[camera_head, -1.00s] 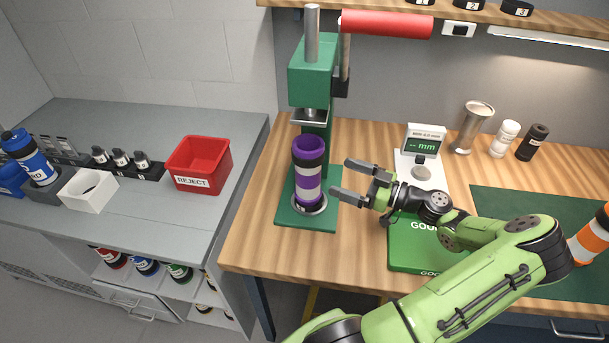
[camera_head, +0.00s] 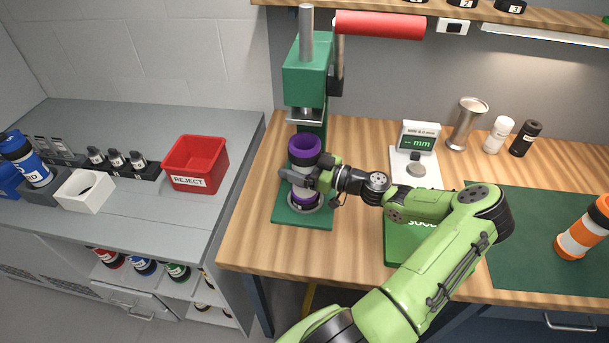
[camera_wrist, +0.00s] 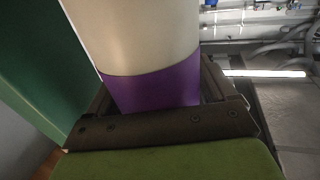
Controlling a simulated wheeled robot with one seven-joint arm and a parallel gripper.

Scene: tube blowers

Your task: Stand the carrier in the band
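The carrier, a purple and white tube with dark collars (camera_head: 304,157), stands upright on the base of the green press, in or on a round metal seat (camera_head: 319,207). My gripper (camera_head: 298,180) is at the carrier's middle, its fingers on either side of it. In the wrist view the carrier's white and purple wall (camera_wrist: 150,85) fills the space between the dark fingers. I cannot tell whether they press on it. The fingers hide part of its middle. I cannot make out which thing is the band.
The press head (camera_head: 305,80) hangs above the carrier. A green box (camera_head: 410,240) lies under my arm, with a gauge (camera_head: 418,140) behind it. A red reject bin (camera_head: 195,160) sits on the left bench.

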